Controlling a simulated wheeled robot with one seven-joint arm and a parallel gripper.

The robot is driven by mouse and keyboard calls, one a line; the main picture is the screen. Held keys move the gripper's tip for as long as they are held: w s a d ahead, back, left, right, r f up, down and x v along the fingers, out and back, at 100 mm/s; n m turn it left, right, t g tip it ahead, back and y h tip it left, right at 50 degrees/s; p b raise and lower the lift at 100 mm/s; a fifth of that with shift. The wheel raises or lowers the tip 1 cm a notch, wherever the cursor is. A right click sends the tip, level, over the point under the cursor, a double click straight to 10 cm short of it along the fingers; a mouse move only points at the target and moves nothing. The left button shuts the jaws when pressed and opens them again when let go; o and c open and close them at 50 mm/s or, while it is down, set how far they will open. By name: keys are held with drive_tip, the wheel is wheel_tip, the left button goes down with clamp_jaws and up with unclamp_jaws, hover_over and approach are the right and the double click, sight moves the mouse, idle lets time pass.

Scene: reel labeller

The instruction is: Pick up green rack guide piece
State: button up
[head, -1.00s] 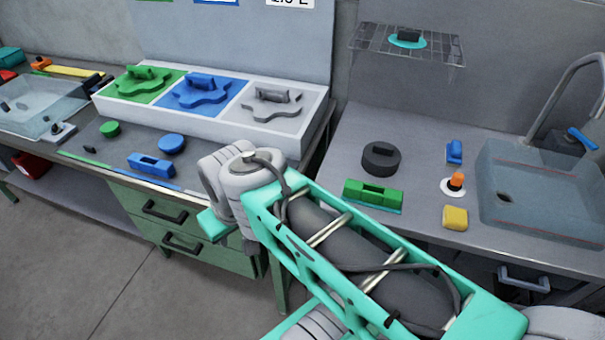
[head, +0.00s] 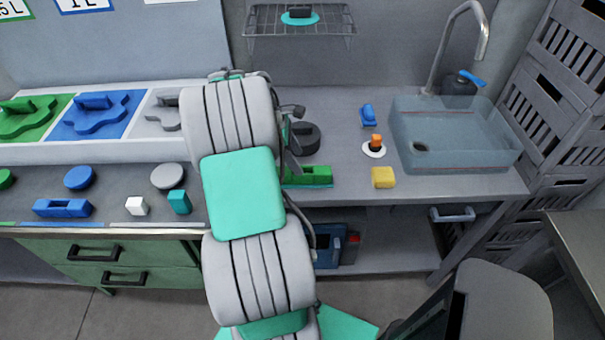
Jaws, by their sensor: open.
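The green rack guide piece (head: 312,173) is a small green block lying near the front edge of the grey counter, left of the yellow sponge. My arm covers its left end. My gripper (head: 291,150) shows only in part, as dark grey bits at the right edge of my arm, just above the left end of the green piece. The rest of it is hidden behind the arm. The green piece still lies on the counter. I cannot tell whether the fingers touch it.
A black round piece (head: 306,138) stands close behind the green piece. A yellow sponge (head: 383,177), an orange-topped item (head: 375,146) and a blue item (head: 368,115) lie to the right, before the sink basin (head: 460,155). A wire shelf (head: 335,22) hangs above.

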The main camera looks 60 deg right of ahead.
sight(319, 174)
drive_tip(key=x, duration=0.6)
drive_tip(key=shift+a+p, duration=0.2)
drive_tip(key=shift+p, duration=0.2)
clamp_jaws()
